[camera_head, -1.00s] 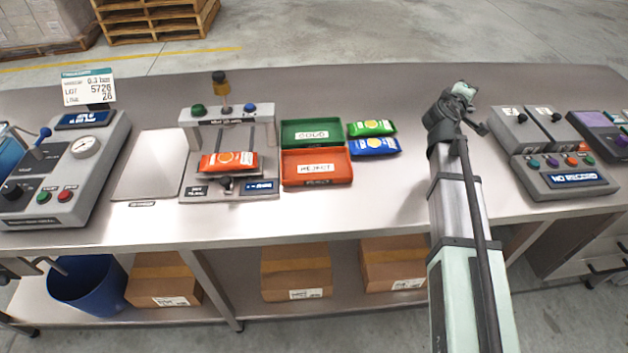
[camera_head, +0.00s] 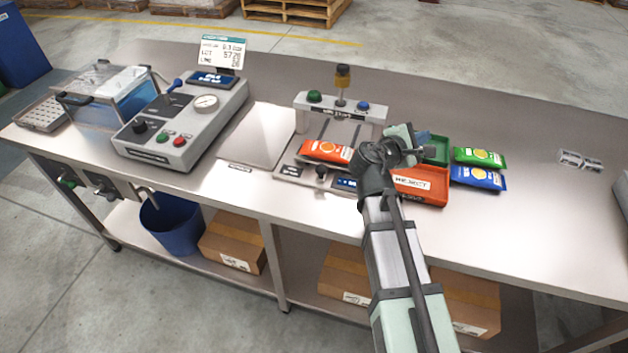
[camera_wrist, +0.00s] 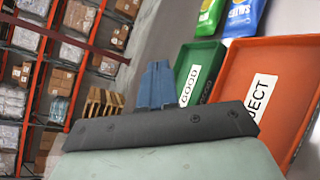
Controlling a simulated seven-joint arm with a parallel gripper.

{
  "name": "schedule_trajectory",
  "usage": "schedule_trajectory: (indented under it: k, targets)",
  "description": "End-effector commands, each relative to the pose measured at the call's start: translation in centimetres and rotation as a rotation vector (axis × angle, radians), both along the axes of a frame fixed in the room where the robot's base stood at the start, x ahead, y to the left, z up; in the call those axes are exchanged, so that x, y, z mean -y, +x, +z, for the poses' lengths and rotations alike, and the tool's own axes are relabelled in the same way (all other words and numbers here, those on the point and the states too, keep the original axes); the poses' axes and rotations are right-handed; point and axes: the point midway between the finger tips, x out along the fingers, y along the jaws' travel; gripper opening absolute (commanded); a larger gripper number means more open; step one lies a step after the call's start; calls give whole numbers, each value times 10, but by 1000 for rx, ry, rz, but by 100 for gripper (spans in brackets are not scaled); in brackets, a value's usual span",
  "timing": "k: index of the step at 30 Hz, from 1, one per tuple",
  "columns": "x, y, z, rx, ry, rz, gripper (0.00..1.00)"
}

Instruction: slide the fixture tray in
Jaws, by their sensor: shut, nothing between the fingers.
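The fixture tray (camera_head: 291,170) is at the front of the grey press-like unit (camera_head: 362,133), low in front of its two rails. An orange packet (camera_head: 325,151) lies on the tray. A dark round knob (camera_head: 321,171) stands at the tray's front. My gripper (camera_head: 424,138) is to the right of the unit, above the green and red bins, apart from the tray and knob. In the wrist view its blue fingers (camera_wrist: 157,85) are together with nothing between them. My arm hides part of the unit's right side.
The green GOOD bin (camera_head: 437,149) and red REJECT bin (camera_head: 420,188) stand right of the unit. Green (camera_head: 478,157) and blue (camera_head: 478,178) packets lie beyond them. A gauge console (camera_head: 185,125) stands left, past a bare plate (camera_head: 258,135).

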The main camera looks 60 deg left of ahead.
Motion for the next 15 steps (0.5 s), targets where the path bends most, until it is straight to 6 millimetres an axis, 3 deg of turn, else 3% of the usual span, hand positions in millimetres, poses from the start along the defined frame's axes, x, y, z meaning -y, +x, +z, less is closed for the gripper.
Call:
schedule_trajectory:
  k: [1, 6, 15]
  targets:
    - [-7, -23, -5, 10, -38, 25, 0]
    - [-22, -89, -21, 59, -175, 92, 0]
    - [-28, -204, -51, 183, -395, 206, 0]
